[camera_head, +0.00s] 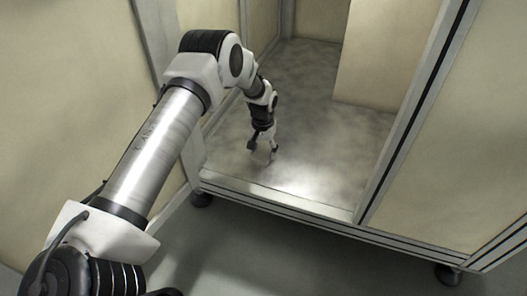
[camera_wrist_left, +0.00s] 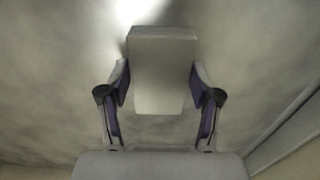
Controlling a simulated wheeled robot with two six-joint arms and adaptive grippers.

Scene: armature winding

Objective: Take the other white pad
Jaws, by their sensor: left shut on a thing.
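A white pad (camera_wrist_left: 162,75) shows in the left wrist view as a pale block between the fingers of my left gripper (camera_wrist_left: 160,95). The gripper is shut on it, with a finger at each side. In the head view my left gripper (camera_head: 262,146) points down inside the cabinet, close to its floor, and the pad (camera_head: 262,157) shows small and pale below the fingers. I cannot tell whether the pad touches the floor. My right gripper is not in view.
The grey cabinet floor (camera_head: 310,150) is bare around the gripper. A metal front edge (camera_head: 290,196) and a slanted frame post (camera_head: 415,110) bound the opening. A pale panel (camera_head: 385,55) stands at the back right.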

